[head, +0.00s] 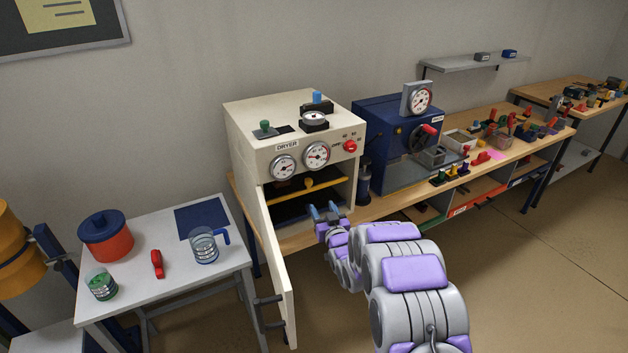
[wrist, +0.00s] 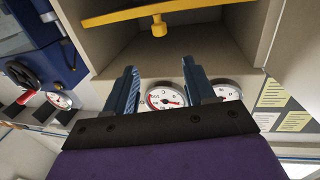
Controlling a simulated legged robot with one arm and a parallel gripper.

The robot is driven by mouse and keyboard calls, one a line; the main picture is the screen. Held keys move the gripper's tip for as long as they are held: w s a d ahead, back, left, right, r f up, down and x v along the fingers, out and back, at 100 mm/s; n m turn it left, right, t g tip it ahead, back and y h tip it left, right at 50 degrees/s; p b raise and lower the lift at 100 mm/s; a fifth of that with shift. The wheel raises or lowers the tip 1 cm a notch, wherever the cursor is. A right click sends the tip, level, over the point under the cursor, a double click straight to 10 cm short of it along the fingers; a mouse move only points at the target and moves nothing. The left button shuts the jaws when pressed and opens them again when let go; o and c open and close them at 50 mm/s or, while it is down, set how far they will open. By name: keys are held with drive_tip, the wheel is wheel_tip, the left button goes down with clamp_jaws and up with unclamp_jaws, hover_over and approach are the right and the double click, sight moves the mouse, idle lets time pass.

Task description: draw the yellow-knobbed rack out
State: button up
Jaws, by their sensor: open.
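The yellow-knobbed rack (head: 322,184) sits inside the open cream dryer (head: 245,135), its yellow front bar and small knob facing out. In the wrist view, which looks inverted, the yellow bar crosses the top and the yellow knob (wrist: 158,27) hangs from its middle. My gripper (head: 323,211) is at the mouth of the dryer, below the bar in the head view. In the wrist view my gripper (wrist: 159,66) has its two blue fingers apart with nothing between them. The knob lies beyond the fingertips, roughly in line with the gap, not touched.
The dryer door (head: 274,265) stands open on the left, with its handle low on the outer face. A blue machine (head: 380,140) stands right of the dryer on the wooden bench. A small white table (head: 185,270) holds a red pot (head: 106,240) and jugs. Floor at right is clear.

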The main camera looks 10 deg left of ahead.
sight(309, 183)
drive_tip(key=b+x, duration=0.2)
drive_tip(key=x, duration=1.1)
drive_tip(key=shift+w+a+b, duration=0.1)
drive_tip(key=shift+w+b, duration=0.1)
drive_tip(key=shift+b, duration=0.1)
drive_tip(key=shift+w+a+f, duration=0.15)
drive_tip(key=shift+w, duration=0.15)
drive_tip(key=shift+b+x, duration=0.3)
drive_tip(key=shift+x, duration=1.1)
drive_tip(key=shift+c, duration=0.3)
clamp_jaws()
